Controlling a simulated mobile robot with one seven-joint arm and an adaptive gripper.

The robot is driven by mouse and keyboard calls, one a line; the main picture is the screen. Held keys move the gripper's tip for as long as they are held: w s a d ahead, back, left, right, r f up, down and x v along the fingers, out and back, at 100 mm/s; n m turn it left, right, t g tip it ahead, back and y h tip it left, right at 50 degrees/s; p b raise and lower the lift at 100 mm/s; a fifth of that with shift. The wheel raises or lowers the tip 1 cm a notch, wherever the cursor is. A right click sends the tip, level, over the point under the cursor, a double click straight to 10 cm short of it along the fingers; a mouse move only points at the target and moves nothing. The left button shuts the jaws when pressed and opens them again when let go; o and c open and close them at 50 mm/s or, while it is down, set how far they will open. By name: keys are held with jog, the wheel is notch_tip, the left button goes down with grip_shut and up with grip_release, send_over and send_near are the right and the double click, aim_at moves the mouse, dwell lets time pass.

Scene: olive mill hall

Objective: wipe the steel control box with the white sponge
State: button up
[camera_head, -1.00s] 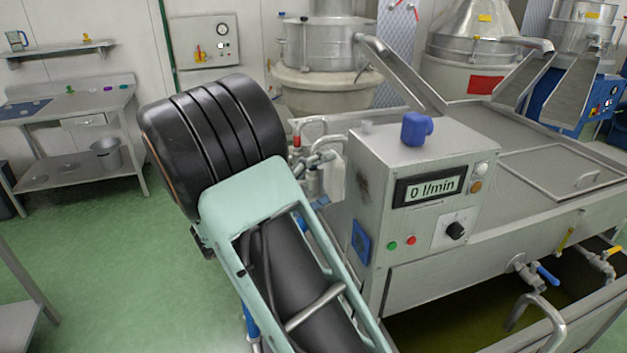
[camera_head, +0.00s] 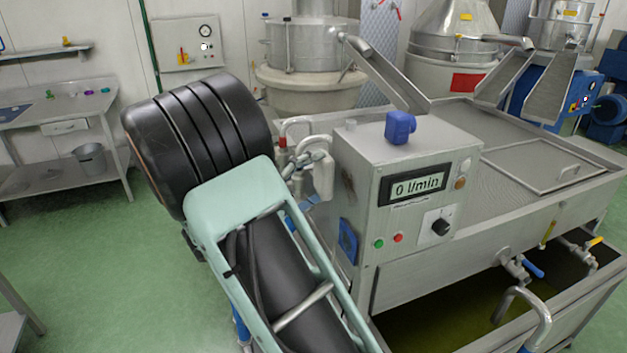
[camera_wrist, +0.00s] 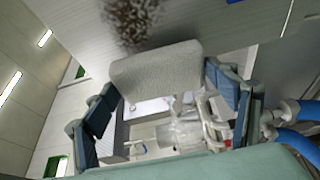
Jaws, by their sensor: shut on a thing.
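The steel control box (camera_head: 412,222) stands upright at the end of a steel tank in the head view, with a "0 l/min" display. A dark smudge (camera_head: 348,186) marks its left side face. In the wrist view a dark smudge (camera_wrist: 130,24) lies on a pale grey surface just beyond the white sponge (camera_wrist: 155,72). My gripper (camera_wrist: 165,88) has its blue-grey fingers on either side of the sponge and is shut on it. I cannot tell whether the sponge touches the surface.
A blue fitting (camera_head: 400,127) sits on the box top. Blue and yellow valve handles stick out at the tank (camera_head: 470,262) front. A steel table (camera_head: 72,112) stands at the far left; green floor between is clear.

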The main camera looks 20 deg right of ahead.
jog(key=shift+d+b, duration=0.35)
jog(key=shift+d, duration=0.45)
jog(key=shift+s+b, duration=1.9)
jog(key=shift+s, duration=3.85)
jog(key=shift+w, duration=0.1)
jog(key=shift+w+f+b, duration=0.1)
jog(key=shift+w+b, duration=0.45)
jog(key=shift+w, duration=0.55)
jog(key=shift+w+b, duration=1.35)
jog(key=shift+w, duration=3.2)
